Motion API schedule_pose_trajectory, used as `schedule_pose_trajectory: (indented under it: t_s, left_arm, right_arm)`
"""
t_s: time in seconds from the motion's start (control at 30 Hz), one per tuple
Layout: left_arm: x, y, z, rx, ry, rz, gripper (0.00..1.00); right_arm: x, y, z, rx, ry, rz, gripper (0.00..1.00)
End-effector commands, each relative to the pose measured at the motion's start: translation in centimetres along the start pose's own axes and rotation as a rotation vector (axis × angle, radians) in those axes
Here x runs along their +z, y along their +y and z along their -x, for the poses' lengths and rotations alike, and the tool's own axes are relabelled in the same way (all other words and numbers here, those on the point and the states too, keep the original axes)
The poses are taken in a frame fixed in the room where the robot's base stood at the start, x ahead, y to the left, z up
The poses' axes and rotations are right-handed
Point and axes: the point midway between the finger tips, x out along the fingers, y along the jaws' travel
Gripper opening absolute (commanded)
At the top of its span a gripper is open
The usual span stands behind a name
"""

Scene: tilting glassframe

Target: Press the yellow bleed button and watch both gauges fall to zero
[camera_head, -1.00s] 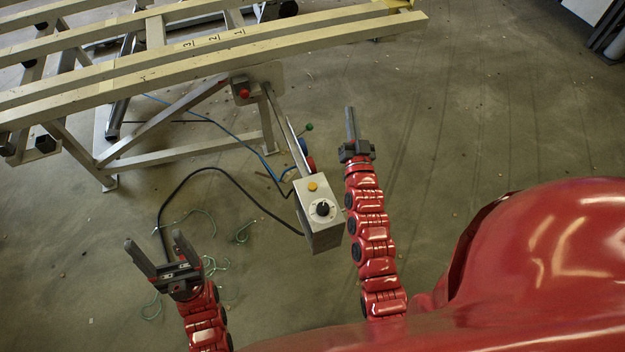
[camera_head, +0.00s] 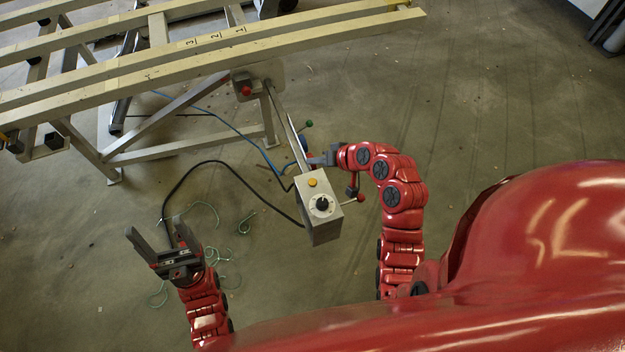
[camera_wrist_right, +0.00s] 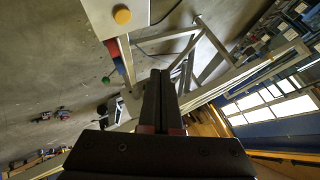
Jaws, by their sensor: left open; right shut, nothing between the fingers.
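The yellow button (camera_head: 312,182) sits on top of a grey control box (camera_head: 322,232), beside a black knob with a white dial (camera_head: 322,204). In the right wrist view the yellow button (camera_wrist_right: 122,15) shows at the upper left, off to the side of the fingers. My right gripper (camera_head: 318,160) is shut and empty, just behind the box and a little right of its post, apart from the button. Its closed fingers (camera_wrist_right: 160,95) fill the middle of the wrist view. My left gripper (camera_head: 152,240) is open and empty, left of the box above the floor. I cannot make out any gauge faces.
A cream tilting frame (camera_head: 200,60) fills the upper left, with a red button (camera_head: 246,90) on its bracket. A black cable (camera_head: 205,163) and green strings (camera_head: 245,222) lie on the floor.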

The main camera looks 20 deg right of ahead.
Motion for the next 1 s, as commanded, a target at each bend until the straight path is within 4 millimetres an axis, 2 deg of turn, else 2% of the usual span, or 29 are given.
schedule_pose_trajectory:
  t_s: [0.37, 0.8, 1.0]
  left_arm:
    - [0.1, 0.0, 0.9, 0.000, 0.000, 0.000, 0.76]
    - [0.8, 0.2, 4.6, 0.000, 0.000, 0.000, 0.76]
    - [0.9, 0.3, 5.5, 0.000, 0.000, 0.000, 0.76]
  right_arm:
    - [0.8, 0.7, -1.0, 0.000, -0.001, -0.001, 0.00]
    - [3.8, 3.7, -5.2, 0.000, 0.001, 0.000, 0.00]
    - [4.5, 4.5, -6.2, 0.001, 0.001, -0.001, 0.00]
